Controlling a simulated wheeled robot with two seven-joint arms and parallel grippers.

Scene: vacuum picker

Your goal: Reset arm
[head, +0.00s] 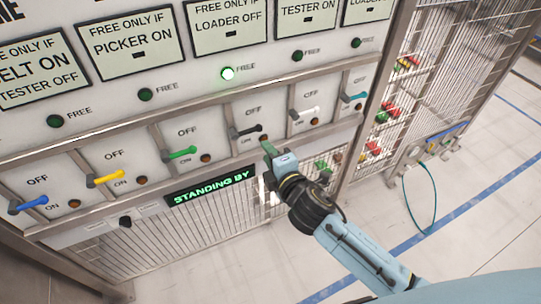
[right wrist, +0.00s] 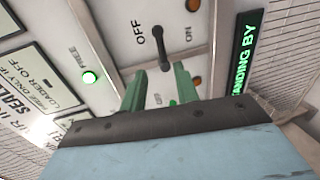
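My right gripper (head: 268,150) is in front of the panel, just below the black lever (head: 246,131). In the right wrist view its two green fingers (right wrist: 159,82) are spread apart with nothing between them. The black lever (right wrist: 158,45) shows just beyond the fingertips, between OFF and ON labels, apart from the fingers as far as I can see. The lamp above that lever (head: 227,73) glows bright and reads FREE. My left gripper is out of view.
A blue lever (head: 30,203), yellow lever (head: 105,178), green lever (head: 181,153), white lever (head: 304,113) and teal lever (head: 352,97) line the panel between metal dividers. A display (head: 211,186) reads STANDING BY. A mesh cage stands right; floor in front is open.

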